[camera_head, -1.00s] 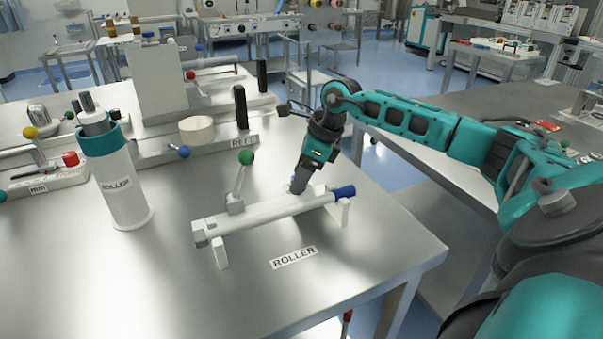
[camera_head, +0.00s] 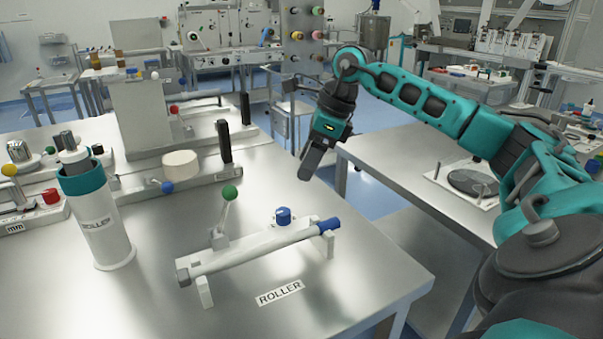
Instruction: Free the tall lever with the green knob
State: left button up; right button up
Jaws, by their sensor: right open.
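The lever with the green knob (camera_head: 229,193) stands at the left part of the roller stand, leaning slightly right. Its metal shaft (camera_head: 223,218) rises from a grey block behind the white roller (camera_head: 250,250). The roller lies across two white supports and has a blue end (camera_head: 328,225). A short blue knob (camera_head: 283,215) sits behind the roller. My right gripper (camera_head: 308,172) is open and empty, pointing down above and behind the blue knob, apart from it and to the right of the green knob. My left gripper is out of view.
A white cylinder with a teal collar (camera_head: 103,225) stands at the left. A long fixture with a blue ball (camera_head: 167,187) and a black upright handle (camera_head: 224,142) lies behind the lever. The tabletop (camera_head: 360,265) right of the stand is clear.

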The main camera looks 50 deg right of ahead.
aim_at(230, 193)
jog(key=k, duration=1)
